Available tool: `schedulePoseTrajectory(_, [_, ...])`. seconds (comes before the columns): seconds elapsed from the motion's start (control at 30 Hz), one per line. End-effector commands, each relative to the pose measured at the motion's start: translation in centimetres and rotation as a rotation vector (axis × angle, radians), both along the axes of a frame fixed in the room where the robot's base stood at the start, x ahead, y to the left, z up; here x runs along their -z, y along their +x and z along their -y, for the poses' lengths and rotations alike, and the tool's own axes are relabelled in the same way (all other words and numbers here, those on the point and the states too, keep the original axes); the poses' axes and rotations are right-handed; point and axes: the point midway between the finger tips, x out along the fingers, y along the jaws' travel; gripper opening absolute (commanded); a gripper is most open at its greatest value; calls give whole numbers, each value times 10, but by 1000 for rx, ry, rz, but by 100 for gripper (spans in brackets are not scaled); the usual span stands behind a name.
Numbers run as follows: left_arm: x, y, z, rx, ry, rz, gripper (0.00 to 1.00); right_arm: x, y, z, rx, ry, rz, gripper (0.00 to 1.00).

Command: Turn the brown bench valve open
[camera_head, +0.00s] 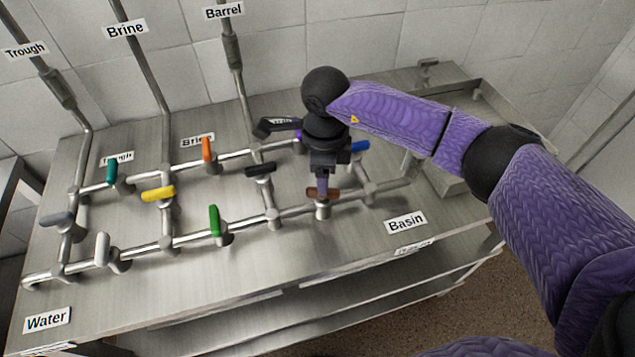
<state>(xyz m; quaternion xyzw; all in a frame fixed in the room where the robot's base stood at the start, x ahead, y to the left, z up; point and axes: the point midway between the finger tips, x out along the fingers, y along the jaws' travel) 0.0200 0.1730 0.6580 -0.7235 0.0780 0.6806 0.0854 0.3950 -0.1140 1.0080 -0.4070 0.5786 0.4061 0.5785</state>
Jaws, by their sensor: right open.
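The brown valve (323,193) sits on the front pipe of the steel bench (170,293), left of the Basin label. Its brown lever shows on both sides of my gripper's tip and lies roughly along the pipe. My right gripper (322,184) points down from above, directly over the brown lever. It is open, and its fingertips are at or just above the lever; I cannot tell whether they touch it. The wrist hides part of the pipes behind. My left gripper is not in view.
Nearby valves have a black lever (260,169), a blue lever (358,146), a green lever (214,221) and an orange lever (206,149). Upright pipes rise at the back by the tiled wall. A sink (452,186) is at the right. The bench front is clear.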

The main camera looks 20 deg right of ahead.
Motion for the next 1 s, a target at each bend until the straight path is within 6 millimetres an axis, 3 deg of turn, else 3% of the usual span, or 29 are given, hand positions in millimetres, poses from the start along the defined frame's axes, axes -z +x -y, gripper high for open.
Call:
schedulePoseTrajectory(0.1, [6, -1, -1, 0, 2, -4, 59, 27, -1, 0, 1, 0, -3, 60])
schedulePoseTrajectory(0.2, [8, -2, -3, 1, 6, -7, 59, 39, 0, -1, 1, 1, -2, 60])
schedulePoseTrajectory(0.5, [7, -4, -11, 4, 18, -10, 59, 43, 0, 0, 2, 0, -1, 60])
schedulePoseTrajectory(0.8, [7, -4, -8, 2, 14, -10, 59, 43, 0, 0, 2, 1, -1, 0])
schedulePoseTrajectory(1.0, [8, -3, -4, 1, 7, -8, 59, 43, 0, 0, -2, 1, 0, 0])
